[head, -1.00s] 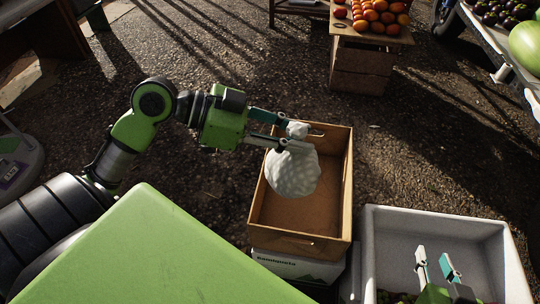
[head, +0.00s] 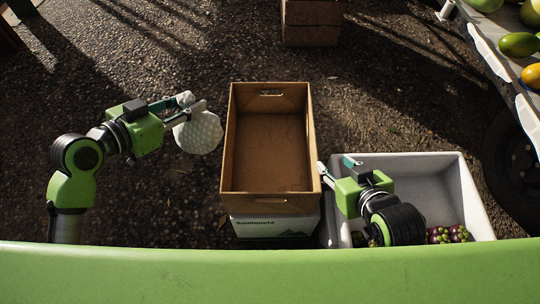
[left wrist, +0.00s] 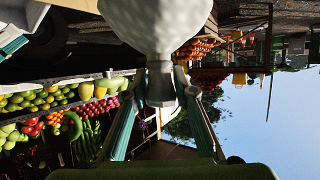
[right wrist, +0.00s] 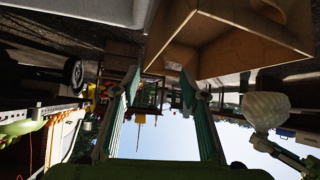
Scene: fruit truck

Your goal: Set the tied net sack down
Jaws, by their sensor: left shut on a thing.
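The tied net sack (head: 199,133) is white and rounded, with a knotted neck. It hangs from my left gripper (head: 186,106), left of the brown box and apart from it, above the pavement. In the left wrist view, my left gripper (left wrist: 160,80) is shut on the neck of the sack (left wrist: 156,22). The sack also shows at the right of the right wrist view (right wrist: 266,110). My right gripper (head: 334,168) is between the brown box and the pale tub; the right wrist view shows its fingers (right wrist: 160,88) spread and empty.
The open brown box (head: 226,150) is empty and stands on a white printed carton (head: 276,226). The pale tub (head: 478,190) at right holds dark purple fruit (head: 450,234). A fruit stall (head: 490,52) is at upper right. Pavement left of the box is clear.

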